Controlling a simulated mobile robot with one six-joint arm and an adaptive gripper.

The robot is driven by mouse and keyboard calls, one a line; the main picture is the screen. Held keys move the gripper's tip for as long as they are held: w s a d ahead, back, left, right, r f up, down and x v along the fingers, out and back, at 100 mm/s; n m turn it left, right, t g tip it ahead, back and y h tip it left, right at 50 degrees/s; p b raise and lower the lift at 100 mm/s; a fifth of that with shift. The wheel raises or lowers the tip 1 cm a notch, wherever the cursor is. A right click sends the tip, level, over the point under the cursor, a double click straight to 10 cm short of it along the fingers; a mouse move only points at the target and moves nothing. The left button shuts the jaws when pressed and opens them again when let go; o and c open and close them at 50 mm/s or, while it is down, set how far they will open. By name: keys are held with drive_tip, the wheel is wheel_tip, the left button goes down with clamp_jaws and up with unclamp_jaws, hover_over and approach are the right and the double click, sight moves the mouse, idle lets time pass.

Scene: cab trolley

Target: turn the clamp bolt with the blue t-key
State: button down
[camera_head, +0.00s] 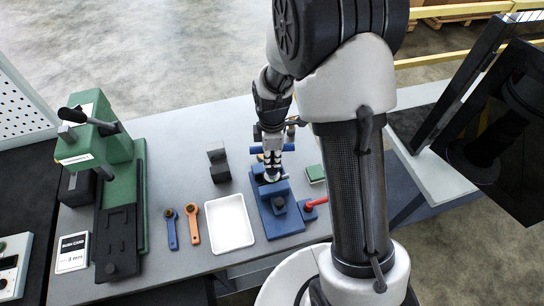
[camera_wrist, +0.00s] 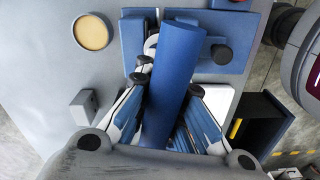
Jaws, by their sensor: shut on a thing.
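The blue t-key (camera_head: 287,147) shows in the head view as a blue crossbar at my gripper (camera_head: 271,168). In the wrist view a thick blue bar of the t-key (camera_wrist: 175,75) runs lengthwise between my two fingers, which are shut on it. The blue clamp fixture (camera_head: 284,222) lies on the bench under and in front of my gripper. It also shows behind the bar in the wrist view (camera_wrist: 228,28). The clamp bolt is hidden, so I cannot tell whether the key sits on it.
Left of the clamp are a white tray (camera_head: 230,224), a dark block (camera_head: 218,166), an orange tool (camera_head: 191,232), a blue tool (camera_head: 172,234) and a green press (camera_head: 120,150). A red handle (camera_head: 316,202) and a green-topped block (camera_head: 315,173) are close on the right.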

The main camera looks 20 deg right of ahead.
drive_tip(key=shift+f+b, duration=1.2)
drive_tip(key=shift+f, duration=0.2)
idle(0.4)
drive_tip(key=m, duration=0.3)
drive_tip(key=shift+m, duration=0.3)
drive_tip(key=shift+r+p, duration=2.7)
drive_tip(key=shift+r, duration=1.15)
drive_tip(key=shift+f, duration=0.1)
